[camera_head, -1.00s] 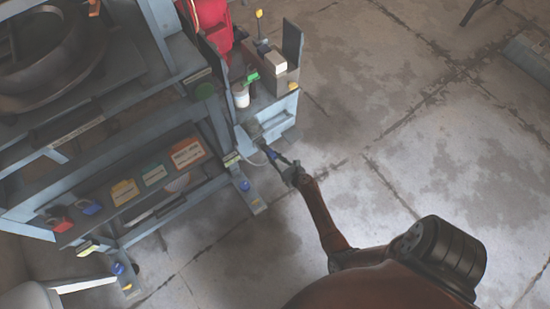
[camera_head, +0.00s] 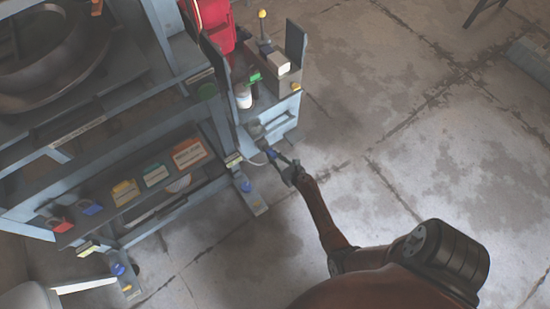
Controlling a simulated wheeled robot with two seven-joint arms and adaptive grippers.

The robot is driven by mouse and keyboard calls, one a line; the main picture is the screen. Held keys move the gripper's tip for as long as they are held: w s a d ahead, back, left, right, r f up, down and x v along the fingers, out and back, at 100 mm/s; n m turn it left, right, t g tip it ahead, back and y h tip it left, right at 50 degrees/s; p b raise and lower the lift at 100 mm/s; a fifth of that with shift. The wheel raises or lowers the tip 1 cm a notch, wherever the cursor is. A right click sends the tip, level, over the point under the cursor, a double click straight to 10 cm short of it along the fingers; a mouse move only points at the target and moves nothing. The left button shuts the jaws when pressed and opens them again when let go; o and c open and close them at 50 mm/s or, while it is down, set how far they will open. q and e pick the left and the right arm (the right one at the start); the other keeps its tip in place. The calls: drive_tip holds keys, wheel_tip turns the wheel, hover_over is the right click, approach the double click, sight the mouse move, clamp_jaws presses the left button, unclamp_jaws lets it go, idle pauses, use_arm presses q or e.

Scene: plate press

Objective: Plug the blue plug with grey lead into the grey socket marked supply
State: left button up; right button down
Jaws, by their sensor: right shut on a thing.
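The blue plug (camera_head: 271,153) is small in the head view, at the tip of my right gripper (camera_head: 280,160), which is shut on it. Its pale grey lead (camera_head: 254,163) curves from the plug to the left towards the press frame. The grey socket (camera_head: 255,131) appears to be on the low blue-grey side box, just above and left of the plug. The plug looks close to it but apart; the exact gap is too small to tell. The supply marking cannot be read. My left gripper is not in view.
The blue-grey press frame (camera_head: 175,90) fills the left. The side box carries a white bottle (camera_head: 244,97), a pale block (camera_head: 279,64) and a yellow-knobbed lever (camera_head: 262,15). Coloured padlocks and cards lie on a shelf (camera_head: 110,215). Open concrete floor (camera_head: 400,120) lies to the right.

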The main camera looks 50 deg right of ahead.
drive_tip(key=shift+b+x, duration=0.35)
drive_tip(key=shift+x, duration=0.75)
drive_tip(key=c, duration=1.7)
unclamp_jaws()
drive_tip(key=shift+r, duration=0.15)
drive_tip(key=shift+c, duration=0.2)
drive_tip(key=v, duration=0.7)
drive_tip(key=shift+s, duration=0.2)
